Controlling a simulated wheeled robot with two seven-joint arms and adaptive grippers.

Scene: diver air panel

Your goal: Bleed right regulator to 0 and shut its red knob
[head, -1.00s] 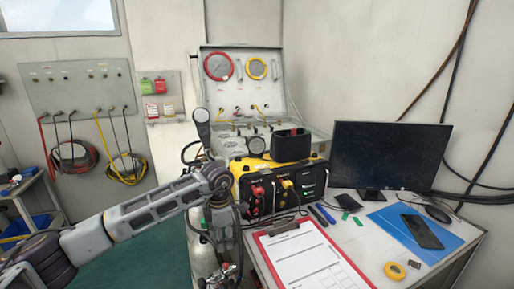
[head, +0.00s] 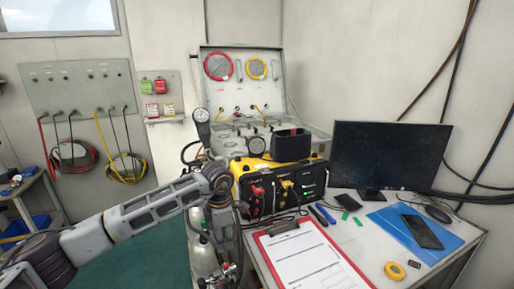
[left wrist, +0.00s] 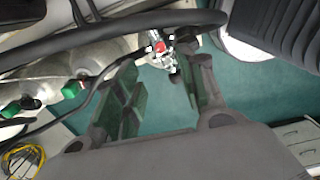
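A small red knob (left wrist: 160,47) sits on a chrome regulator fitting (left wrist: 170,62) in the left wrist view. The fitting also shows low in the head view (head: 229,271), by the pale cylinders (head: 201,258). My left gripper (left wrist: 160,68) is open, its two fingers apart on either side of the fitting. The knob appears just beyond the fingertips; I cannot tell whether either finger touches it. A round gauge (head: 201,115) stands above the cylinders, its pale face visible but its reading too small to tell. My right gripper is not in view.
Green knobs (left wrist: 69,90) and a dark hose (left wrist: 110,28) lie close to my left gripper. A yellow-and-black box (head: 280,185) and a red clipboard (head: 300,255) are on the table to the right. Green floor is open at left.

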